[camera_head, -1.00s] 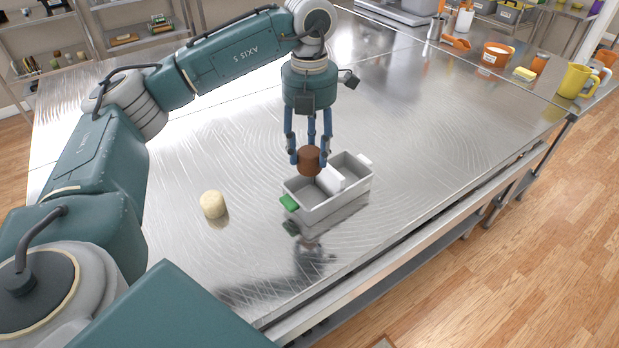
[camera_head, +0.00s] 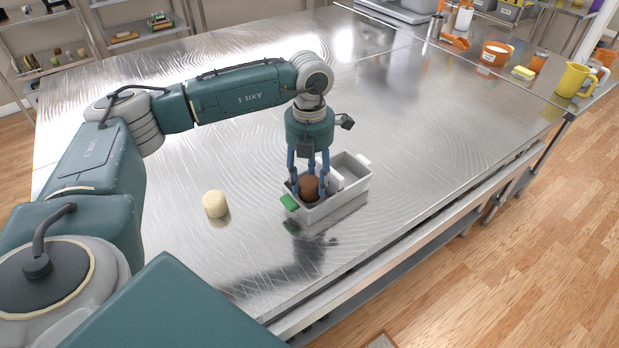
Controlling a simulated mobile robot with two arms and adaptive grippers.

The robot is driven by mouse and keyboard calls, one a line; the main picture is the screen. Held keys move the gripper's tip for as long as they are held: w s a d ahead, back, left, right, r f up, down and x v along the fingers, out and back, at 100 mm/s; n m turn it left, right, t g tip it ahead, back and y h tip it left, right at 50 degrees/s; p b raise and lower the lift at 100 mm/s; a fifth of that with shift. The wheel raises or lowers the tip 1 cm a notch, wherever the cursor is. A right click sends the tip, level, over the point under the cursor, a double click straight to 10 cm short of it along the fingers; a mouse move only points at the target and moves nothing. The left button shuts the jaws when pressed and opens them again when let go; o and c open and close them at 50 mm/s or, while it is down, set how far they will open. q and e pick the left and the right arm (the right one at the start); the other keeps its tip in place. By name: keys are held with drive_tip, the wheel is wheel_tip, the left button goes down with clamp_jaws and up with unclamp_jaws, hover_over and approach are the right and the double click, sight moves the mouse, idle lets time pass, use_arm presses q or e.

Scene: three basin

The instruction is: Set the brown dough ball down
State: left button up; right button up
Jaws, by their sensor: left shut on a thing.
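The brown dough ball (camera_head: 309,187) is between the fingers of my left gripper (camera_head: 309,190), which is shut on it. It is down inside the near left compartment of the grey divided basin (camera_head: 331,205), the one with the green tab (camera_head: 290,203). The basin wall and fingers hide its underside, so I cannot tell whether it touches the floor. The basin's far right compartment shows no dough. A pale dough piece (camera_head: 215,204) stands on the table to the left of the basin. My right gripper is not in view.
A yellow jug (camera_head: 574,80), an orange-and-white tub (camera_head: 496,53) and a sponge (camera_head: 523,73) stand far off at the upper right. The table's front edge runs along the lower right.

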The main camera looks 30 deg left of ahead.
use_arm(q)
drive_tip(key=shift+s+d+f+b, duration=0.1)
drive_tip(key=shift+s+f+b, duration=0.25)
drive_tip(key=shift+f, duration=0.25)
drive_tip(key=o, duration=1.1)
drive_tip(key=shift+o, duration=0.6)
drive_tip(key=shift+w+f, duration=0.15)
drive_tip(key=shift+f, duration=0.05)
drive_tip(key=shift+w+r, duration=0.2)
